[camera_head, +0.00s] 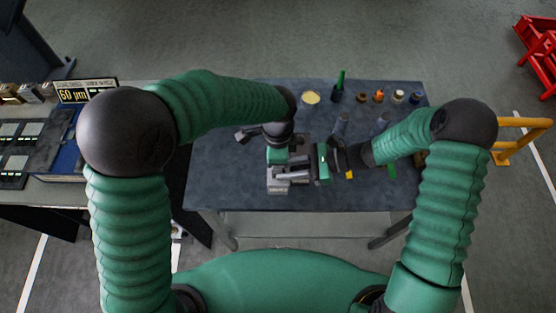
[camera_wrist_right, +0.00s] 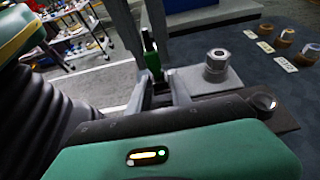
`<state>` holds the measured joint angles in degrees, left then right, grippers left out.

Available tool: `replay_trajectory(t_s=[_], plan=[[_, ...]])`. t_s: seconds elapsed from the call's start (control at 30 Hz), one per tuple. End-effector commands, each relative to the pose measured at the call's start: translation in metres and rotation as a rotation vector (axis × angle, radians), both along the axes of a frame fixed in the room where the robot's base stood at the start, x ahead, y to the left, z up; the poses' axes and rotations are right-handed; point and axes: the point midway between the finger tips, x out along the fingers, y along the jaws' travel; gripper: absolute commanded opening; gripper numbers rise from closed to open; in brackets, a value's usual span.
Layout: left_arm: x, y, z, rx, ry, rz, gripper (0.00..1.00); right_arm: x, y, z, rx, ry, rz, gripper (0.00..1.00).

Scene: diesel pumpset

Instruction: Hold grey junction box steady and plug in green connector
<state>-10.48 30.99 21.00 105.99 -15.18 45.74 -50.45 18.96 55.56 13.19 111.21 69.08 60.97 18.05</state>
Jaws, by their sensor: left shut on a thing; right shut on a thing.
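The grey junction box (camera_head: 278,186) is on the dark table in front of me. My left gripper (camera_head: 288,172) reaches down over it and is shut on it; the fingertips are hard to make out. My right gripper (camera_head: 312,164) comes in from the right, close beside the box. In the right wrist view, my right gripper's fingers (camera_wrist_right: 163,92) are shut on the green connector (camera_wrist_right: 153,64), which stands upright. The grey box with a round fitting (camera_wrist_right: 216,66) is just to its right. Whether the connector touches the box cannot be told.
The dark table (camera_head: 235,190) has several small items along its far edge, including a green bottle (camera_head: 338,88), a yellow disc (camera_head: 311,98) and an orange-topped piece (camera_head: 378,95). A side bench (camera_head: 55,190) stands left. A yellow rail (camera_head: 520,123) is at right.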

Motion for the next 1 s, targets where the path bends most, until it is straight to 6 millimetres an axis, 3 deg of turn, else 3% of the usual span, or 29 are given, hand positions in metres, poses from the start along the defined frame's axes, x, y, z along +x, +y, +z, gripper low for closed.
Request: replay_trajectory(t_s=[0.5, 0.53, 0.7, 0.87, 1.0], plan=[[0.000, 0.000, -0.012, 0.001, 0.001, 0.000, 0.00, 0.000, 0.000, 0.000, 0.000, 0.000, 0.000, 0.00], [0.000, 0.000, -0.011, 0.001, 0.000, 0.000, 0.19, 0.000, 0.000, 0.000, 0.001, 0.000, 0.000, 0.00], [0.000, 0.000, -0.012, 0.001, 0.001, 0.000, 0.41, 0.000, 0.000, 0.000, 0.001, 0.000, 0.001, 0.00], [0.000, 0.000, -0.008, 0.000, 0.001, 0.000, 0.41, 0.000, 0.000, 0.000, 0.001, 0.000, 0.001, 0.00], [0.001, -0.001, 0.013, -0.002, -0.004, 0.000, 0.41, 0.000, 0.000, 0.000, 0.000, 0.000, 0.000, 0.00]])
